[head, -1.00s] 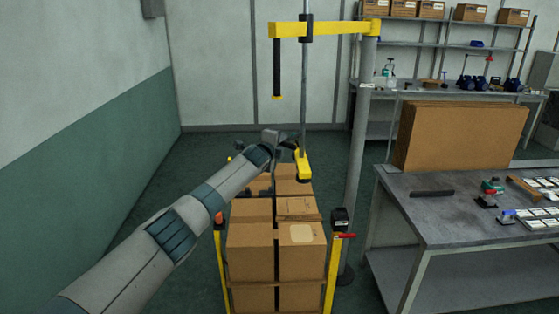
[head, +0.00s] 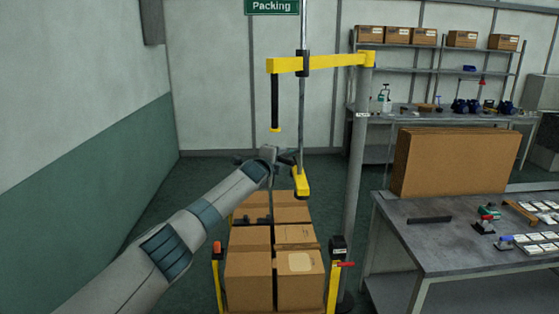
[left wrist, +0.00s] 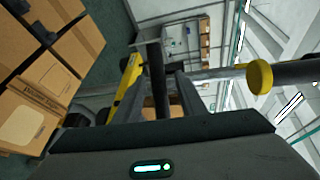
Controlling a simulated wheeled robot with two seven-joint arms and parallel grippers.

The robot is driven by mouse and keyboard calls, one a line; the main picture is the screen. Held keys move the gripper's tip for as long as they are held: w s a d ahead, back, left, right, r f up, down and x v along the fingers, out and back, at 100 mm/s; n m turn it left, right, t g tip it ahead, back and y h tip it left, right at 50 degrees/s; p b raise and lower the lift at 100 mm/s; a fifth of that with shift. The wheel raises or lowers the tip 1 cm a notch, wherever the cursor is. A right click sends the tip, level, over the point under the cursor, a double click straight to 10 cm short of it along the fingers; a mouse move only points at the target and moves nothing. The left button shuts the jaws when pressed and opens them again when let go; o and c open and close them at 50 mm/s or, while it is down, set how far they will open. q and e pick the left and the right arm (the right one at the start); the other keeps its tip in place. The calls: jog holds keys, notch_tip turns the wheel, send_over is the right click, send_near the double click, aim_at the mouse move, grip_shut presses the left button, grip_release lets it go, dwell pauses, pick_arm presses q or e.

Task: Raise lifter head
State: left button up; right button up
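The lifter head (head: 301,182) is a yellow piece at the lower end of a grey vertical tube (head: 302,115). The tube hangs from a yellow overhead arm (head: 325,63) on a grey post. The head is above the rear cartons, with no carton on it. My left gripper (head: 285,157) is at the head's upper left side. Its fingers (left wrist: 172,85) look closed about the lifter's handle part, though the contact is partly hidden. In the left wrist view, the yellow lifter head bar (left wrist: 124,88) shows just beyond the fingers. My right gripper is out of view.
Stacked cartons (head: 248,282) stand below between yellow posts. A black handle with a yellow end (head: 275,103) hangs left of the tube. A grey workbench (head: 440,235) with cardboard sheets (head: 455,162) is at right. Floor at left is clear.

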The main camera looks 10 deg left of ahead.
pick_arm(q)
jog(key=shift+s+f, duration=0.1)
jog(key=shift+s, duration=0.05)
jog(key=shift+s+b, duration=0.45)
jog(key=shift+s, duration=0.1)
jog(key=b+v, duration=0.5)
jog(key=v, duration=1.1)
